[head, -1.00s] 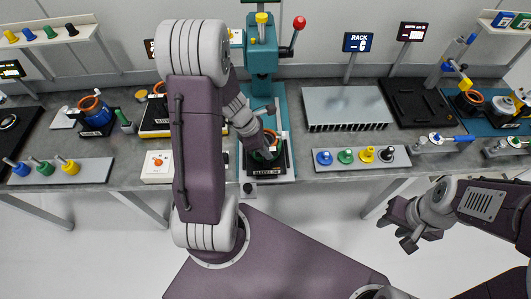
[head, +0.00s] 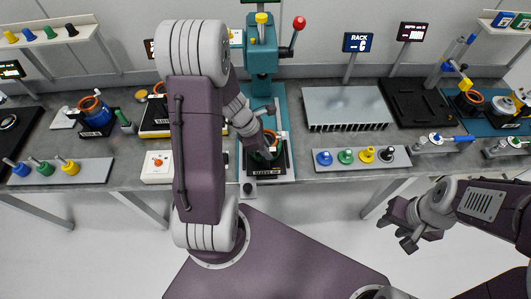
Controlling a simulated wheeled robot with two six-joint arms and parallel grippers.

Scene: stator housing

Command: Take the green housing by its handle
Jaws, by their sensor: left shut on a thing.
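The green housing (head: 262,156) sits in the black fixture at the foot of the teal press, mostly hidden by my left gripper. A little of its green body and an orange-brown ring show. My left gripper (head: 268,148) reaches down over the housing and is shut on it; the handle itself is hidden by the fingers. My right gripper (head: 394,229) is open and empty, in front of the bench at the right, far from the housing.
The teal press (head: 262,58) with a red-knobbed lever stands behind the housing. A tray of coloured knobs (head: 335,166) and a grey finned rack (head: 346,106) lie to the right. A white box with an orange button (head: 157,166) stands left. A blue housing (head: 95,112) stands further left.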

